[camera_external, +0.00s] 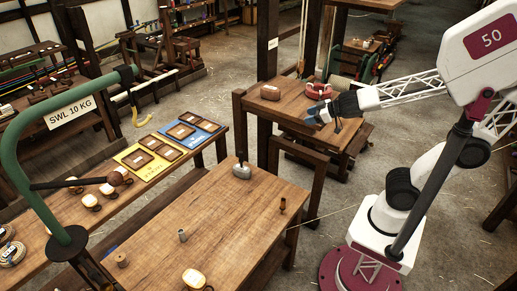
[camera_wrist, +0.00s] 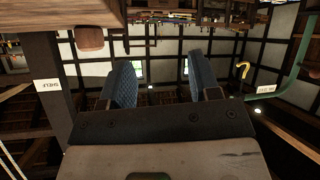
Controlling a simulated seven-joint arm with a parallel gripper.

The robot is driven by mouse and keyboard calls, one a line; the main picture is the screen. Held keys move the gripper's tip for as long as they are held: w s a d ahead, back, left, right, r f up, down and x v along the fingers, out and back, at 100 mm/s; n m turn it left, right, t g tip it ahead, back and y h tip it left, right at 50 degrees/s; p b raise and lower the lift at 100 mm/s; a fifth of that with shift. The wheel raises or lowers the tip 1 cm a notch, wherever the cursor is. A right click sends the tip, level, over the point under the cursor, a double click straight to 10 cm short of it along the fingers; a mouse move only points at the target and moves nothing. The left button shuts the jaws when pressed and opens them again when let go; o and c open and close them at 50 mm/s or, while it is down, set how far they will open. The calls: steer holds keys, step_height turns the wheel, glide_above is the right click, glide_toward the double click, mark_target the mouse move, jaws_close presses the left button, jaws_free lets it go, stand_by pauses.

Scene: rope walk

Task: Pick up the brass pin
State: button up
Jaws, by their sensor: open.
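A small upright brass-brown pin (camera_external: 282,204), which looks like the brass pin, stands near the right edge of the front wooden table (camera_external: 225,225). My gripper (camera_external: 312,116) is up and behind it, near the back table, well apart from the pin. In the wrist view my gripper (camera_wrist: 160,82) shows two blue padded fingers spread apart with nothing between them. The pin does not show in the wrist view.
Blue (camera_external: 207,124) and yellow (camera_external: 134,160) boards lie on the left bench. A green hook frame (camera_external: 20,190) rises at left.

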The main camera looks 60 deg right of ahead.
steer(key=s+a+f+n+g+y, duration=0.1)
steer(key=s+a+n+g+y, duration=0.2)
steer(key=a, duration=0.5)
steer(key=s+a+f+n+g+y, duration=0.1)
steer(key=a+n+y, duration=0.2)
steer(key=a+y, duration=0.35)
steer(key=h, duration=0.1)
glide_toward(283, 207)
steer(key=w+a+r, duration=0.1)
steer(key=w+a, duration=0.1)
steer(key=w, duration=0.1)
steer(key=shift+s+t, duration=0.2)
steer(key=shift+t, duration=0.1)
steer(key=shift+a, duration=0.1)
steer(key=shift+x, duration=1.25)
steer(key=shift+w+a+f, duration=0.1)
steer(key=shift+x, duration=2.4)
